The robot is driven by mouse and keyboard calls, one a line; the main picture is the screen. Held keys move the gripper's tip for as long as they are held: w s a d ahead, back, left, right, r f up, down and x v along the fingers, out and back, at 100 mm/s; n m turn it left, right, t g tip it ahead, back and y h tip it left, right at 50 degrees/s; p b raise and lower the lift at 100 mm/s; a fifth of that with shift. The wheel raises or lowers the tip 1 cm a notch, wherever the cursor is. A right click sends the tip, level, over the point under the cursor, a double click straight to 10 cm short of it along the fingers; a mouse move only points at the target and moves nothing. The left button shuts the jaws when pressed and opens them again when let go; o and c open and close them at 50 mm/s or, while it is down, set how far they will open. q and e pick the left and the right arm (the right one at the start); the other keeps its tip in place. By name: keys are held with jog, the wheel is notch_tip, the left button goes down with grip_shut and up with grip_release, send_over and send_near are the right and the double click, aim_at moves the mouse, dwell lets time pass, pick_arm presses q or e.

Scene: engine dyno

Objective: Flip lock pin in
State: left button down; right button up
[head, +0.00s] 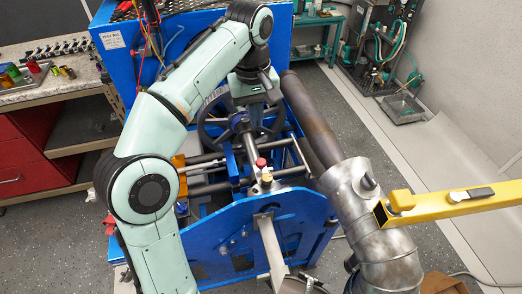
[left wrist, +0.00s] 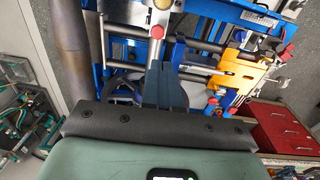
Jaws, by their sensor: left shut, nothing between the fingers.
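My left gripper (head: 257,118) hangs over the blue engine stand frame (head: 262,225), pointing down among its bars. It is shut and empty; its two dark blue fingers lie side by side in the left wrist view (left wrist: 158,72). A red knob (head: 260,162) and a brass-coloured knob (head: 267,178) sit on the stand just in front of the gripper. I cannot tell for sure which part is the lock pin. My right gripper is not in view.
A large metal exhaust pipe (head: 372,210) runs along the right of the stand. A yellow beam (head: 455,204) reaches in from the right. A workbench (head: 55,84) with red drawers stands at the left. Steel rods and an orange bracket (left wrist: 240,68) crowd the stand.

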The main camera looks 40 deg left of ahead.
aim_at(260, 162)
pick_arm(q)
jog(key=f+b, duration=0.1)
jog(key=f, duration=0.3)
jog(key=f+b, duration=0.1)
jog(key=f, duration=0.3)
jog(key=f+b, duration=0.2)
jog(key=f, duration=0.3)
jog(key=shift+w+d+f, duration=0.1)
jog(key=shift+w+d, duration=0.1)
jog(key=shift+w, duration=0.15)
jog(key=shift+f, duration=0.45)
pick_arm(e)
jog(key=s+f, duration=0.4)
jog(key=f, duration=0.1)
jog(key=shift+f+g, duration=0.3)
pick_arm(q)
jog(key=shift+f+b, duration=0.4)
jog(key=shift+f, duration=0.65)
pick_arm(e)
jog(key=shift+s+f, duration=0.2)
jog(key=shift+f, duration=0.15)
pick_arm(q)
notch_tip(260, 162, up, 14)
jog(key=p, duration=0.4)
jog(key=shift+s+a, duration=0.15)
jog(key=shift+s, duration=0.05)
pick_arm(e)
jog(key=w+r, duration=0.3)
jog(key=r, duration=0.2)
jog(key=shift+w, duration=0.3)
